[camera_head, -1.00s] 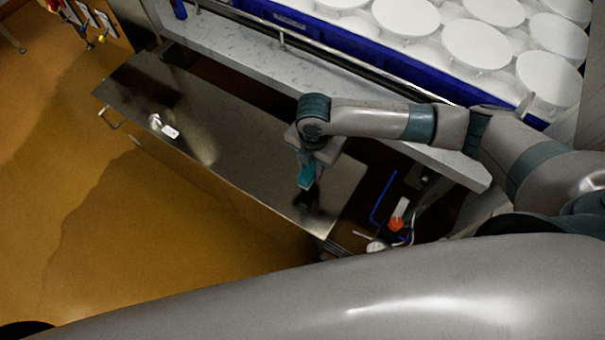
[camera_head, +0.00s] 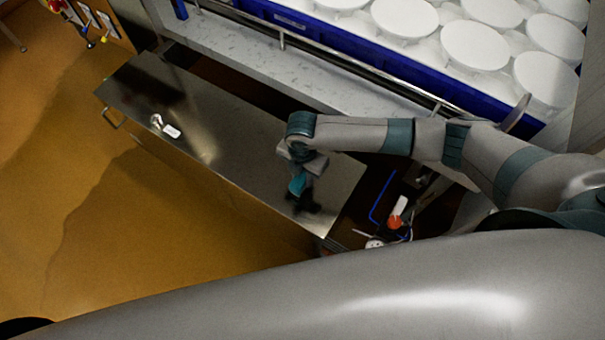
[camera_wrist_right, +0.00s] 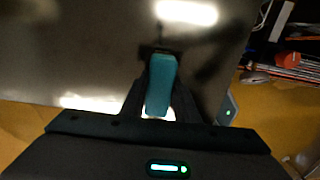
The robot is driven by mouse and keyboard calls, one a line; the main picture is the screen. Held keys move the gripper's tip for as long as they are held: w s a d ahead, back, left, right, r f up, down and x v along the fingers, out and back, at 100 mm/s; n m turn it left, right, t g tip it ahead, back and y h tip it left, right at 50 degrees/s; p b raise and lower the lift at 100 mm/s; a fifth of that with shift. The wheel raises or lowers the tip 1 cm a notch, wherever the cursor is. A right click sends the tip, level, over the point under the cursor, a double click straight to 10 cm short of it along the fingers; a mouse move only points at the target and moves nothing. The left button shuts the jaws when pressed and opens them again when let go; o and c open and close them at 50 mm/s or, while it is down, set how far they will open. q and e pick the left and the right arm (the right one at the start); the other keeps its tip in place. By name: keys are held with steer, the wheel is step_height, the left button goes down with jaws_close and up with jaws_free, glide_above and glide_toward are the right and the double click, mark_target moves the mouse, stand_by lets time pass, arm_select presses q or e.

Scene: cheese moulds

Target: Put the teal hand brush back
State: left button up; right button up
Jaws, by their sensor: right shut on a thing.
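The teal hand brush (camera_wrist_right: 160,85) is between the fingers of my right gripper (camera_wrist_right: 158,90) in the right wrist view. The fingers are shut on it from both sides. In the head view my right gripper (camera_head: 303,196) points down over the near right end of the shiny steel table (camera_head: 215,130), with teal showing at its dark fingers. I cannot tell whether the brush touches the steel surface. My left gripper is not in view.
A small metal item with a white tag (camera_head: 171,131) lies on the steel table. Behind is a pale ledge with a rail, and a blue tray (camera_head: 300,28) of white round moulds. Right of the table is a dark recess with an orange-and-white item (camera_head: 396,220). The table's middle is clear.

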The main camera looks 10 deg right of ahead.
mark_target(302, 175)
steer(key=shift+f, duration=0.25)
steer(key=o, duration=1)
steer(key=shift+r, duration=0.1)
steer(key=shift+r, duration=0.1)
step_height(302, 175, up, 12)
steer(key=shift+b, duration=1.15)
